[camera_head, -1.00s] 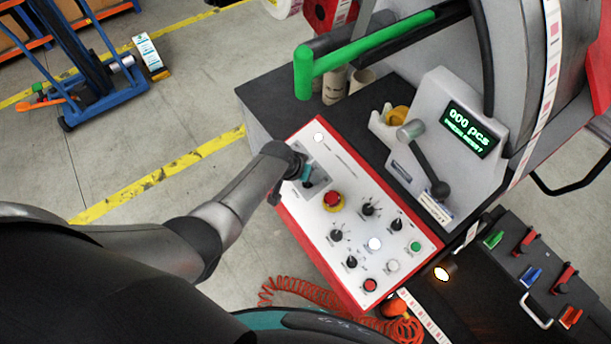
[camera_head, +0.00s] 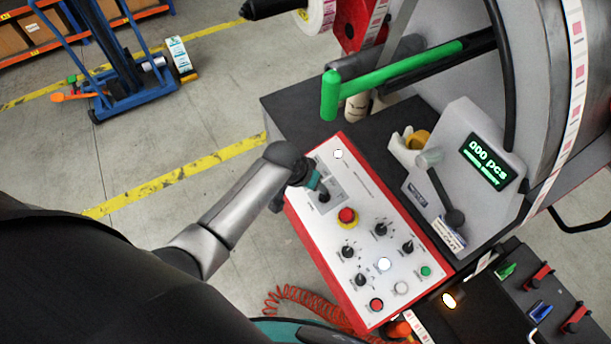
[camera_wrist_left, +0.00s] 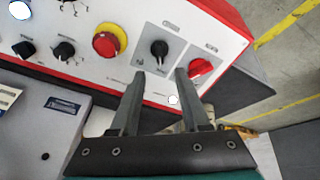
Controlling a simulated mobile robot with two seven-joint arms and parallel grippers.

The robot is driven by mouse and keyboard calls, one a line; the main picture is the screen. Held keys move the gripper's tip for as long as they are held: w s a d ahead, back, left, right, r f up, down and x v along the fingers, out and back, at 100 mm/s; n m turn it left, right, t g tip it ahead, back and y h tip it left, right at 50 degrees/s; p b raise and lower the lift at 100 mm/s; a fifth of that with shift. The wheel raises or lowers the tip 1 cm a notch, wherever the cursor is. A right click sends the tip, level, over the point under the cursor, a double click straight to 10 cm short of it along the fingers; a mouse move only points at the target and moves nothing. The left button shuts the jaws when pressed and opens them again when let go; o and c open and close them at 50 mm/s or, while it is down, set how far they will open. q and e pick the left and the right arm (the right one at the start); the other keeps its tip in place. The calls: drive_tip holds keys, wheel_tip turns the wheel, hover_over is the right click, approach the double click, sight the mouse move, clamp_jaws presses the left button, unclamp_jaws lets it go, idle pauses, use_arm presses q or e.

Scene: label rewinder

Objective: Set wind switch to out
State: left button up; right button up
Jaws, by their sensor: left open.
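The control panel (camera_head: 370,235) is a white face with a red rim. The black knob also shows in the head view (camera_head: 323,197), just beyond my left gripper (camera_head: 315,182). In the left wrist view my left gripper (camera_wrist_left: 161,73) is open and empty, its fingers pointing at the black knob, which appears between and just beyond the tips. The red knob is hidden in the head view. My right gripper is out of view.
A red emergency stop (camera_head: 347,216) on a yellow base sits beside the grey plate. Several black knobs and push buttons fill the panel's lower part. A display housing with a lever (camera_head: 445,195) stands to the right. A green bar (camera_head: 395,75) extends above the panel.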

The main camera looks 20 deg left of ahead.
use_arm(q)
drive_tip(key=v, duration=0.7)
idle(0.5)
